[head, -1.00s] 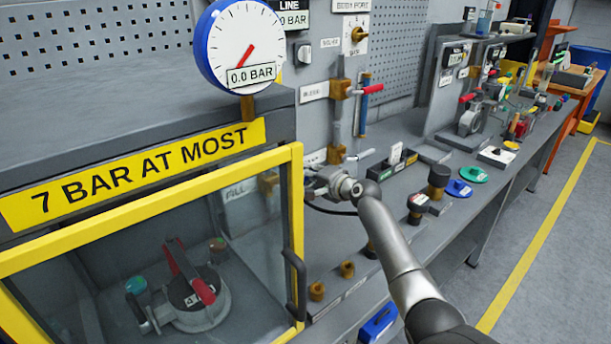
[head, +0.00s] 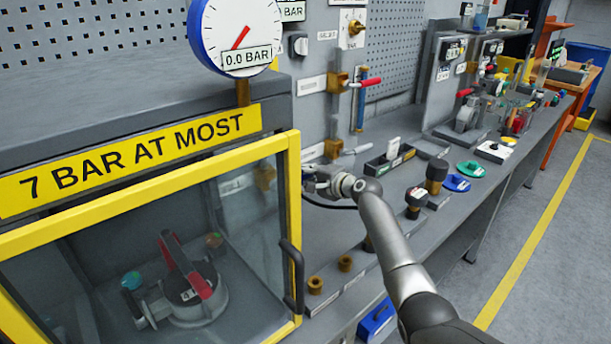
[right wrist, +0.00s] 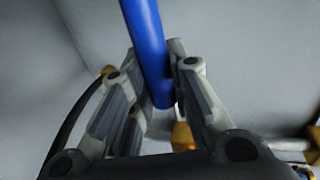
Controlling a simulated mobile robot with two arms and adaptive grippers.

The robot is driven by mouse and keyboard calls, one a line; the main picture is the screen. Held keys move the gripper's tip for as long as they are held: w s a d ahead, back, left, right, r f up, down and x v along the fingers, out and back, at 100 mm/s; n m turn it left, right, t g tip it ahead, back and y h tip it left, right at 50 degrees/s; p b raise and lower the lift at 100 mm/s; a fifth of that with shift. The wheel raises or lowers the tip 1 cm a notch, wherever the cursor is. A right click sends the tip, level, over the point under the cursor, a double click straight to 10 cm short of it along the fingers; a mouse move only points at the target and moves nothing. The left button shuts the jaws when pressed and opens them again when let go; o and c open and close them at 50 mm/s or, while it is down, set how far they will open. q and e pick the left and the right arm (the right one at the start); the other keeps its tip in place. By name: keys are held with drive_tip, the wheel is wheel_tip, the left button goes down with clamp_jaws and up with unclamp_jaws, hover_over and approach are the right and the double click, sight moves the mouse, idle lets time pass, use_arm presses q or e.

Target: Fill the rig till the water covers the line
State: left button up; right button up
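A blue bar (right wrist: 150,50), seen in the right wrist view, runs between the fingers of my right gripper (right wrist: 160,95). The fingers lean in and appear to press on both sides of it. In the head view my right gripper (head: 312,181) is just right of the yellow door frame, and the bar cannot be made out. The upright tube with a blue length (head: 362,98) stands against the panel; I cannot make out a water level or line. The gauge (head: 237,36) reads 0.0 bar. My left gripper is not in view.
A yellow-framed glass door (head: 294,230) covers the chamber with the red-handled actuator (head: 190,290). A red-handled valve (head: 368,82) is on the panel above my gripper. Knobs (head: 415,200) and a tray (head: 388,160) stand on the bench to the right.

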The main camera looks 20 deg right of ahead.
drive_tip(key=o, duration=0.5)
drive_tip(key=shift+d+f, duration=0.1)
drive_tip(key=shift+f, duration=0.05)
drive_tip(key=shift+c, duration=0.2)
drive_tip(key=shift+v, duration=0.75)
drive_tip(key=v, duration=1)
drive_tip(key=shift+s, duration=0.25)
